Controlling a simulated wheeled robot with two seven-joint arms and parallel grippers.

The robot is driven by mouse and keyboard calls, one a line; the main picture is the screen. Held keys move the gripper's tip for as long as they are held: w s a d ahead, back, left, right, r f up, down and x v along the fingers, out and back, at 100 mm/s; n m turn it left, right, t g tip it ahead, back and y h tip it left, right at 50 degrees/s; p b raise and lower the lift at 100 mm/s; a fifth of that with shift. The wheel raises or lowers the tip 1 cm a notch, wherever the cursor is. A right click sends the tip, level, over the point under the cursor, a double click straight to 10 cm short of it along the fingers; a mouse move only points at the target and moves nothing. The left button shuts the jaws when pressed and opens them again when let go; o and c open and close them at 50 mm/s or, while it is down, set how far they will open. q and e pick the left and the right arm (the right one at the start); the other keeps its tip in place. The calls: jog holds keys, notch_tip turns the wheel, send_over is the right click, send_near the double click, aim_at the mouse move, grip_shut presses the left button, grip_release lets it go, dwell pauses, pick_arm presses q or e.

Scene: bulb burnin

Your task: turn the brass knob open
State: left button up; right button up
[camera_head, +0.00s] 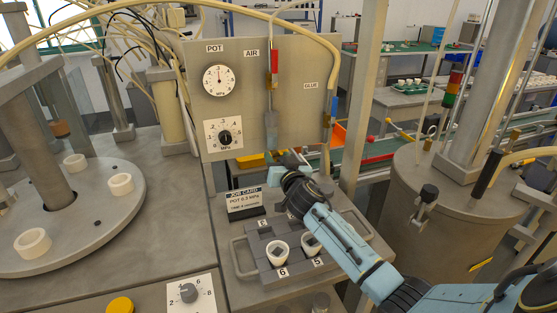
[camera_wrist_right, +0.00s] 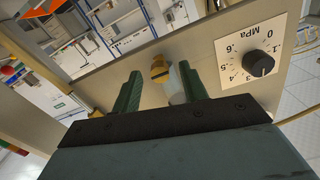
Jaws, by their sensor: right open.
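A brass knob (camera_wrist_right: 159,70) shows in the right wrist view on the grey panel (camera_wrist_right: 215,88), near its edge and next to a pale grey cylinder (camera_wrist_right: 175,88). My right gripper's two green fingers are apart, and the knob shows in the gap between them. I cannot tell if either finger touches it. In the head view my right gripper (camera_head: 284,162) is below the AIR line's grey cylinder (camera_head: 271,130), at the panel's lower edge. My left gripper is in neither view.
The panel carries a POT gauge (camera_head: 218,81) and a black MPa dial (camera_head: 225,137). Below my right arm a grey tray (camera_head: 245,262) holds white cups (camera_head: 277,252). A job card (camera_head: 244,199) stands behind the tray. A large grey tank (camera_head: 440,220) stands to the right.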

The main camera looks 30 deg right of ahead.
grip_shut()
jog(key=shift+n, duration=0.4)
jog(key=n, duration=0.3)
jog(key=shift+n+p, duration=0.4)
jog(key=n, duration=0.4)
jog(key=shift+n+p, duration=0.3)
jog(key=n, duration=0.8)
jog(key=shift+n+p, duration=0.3)
jog(key=shift+p, duration=0.1)
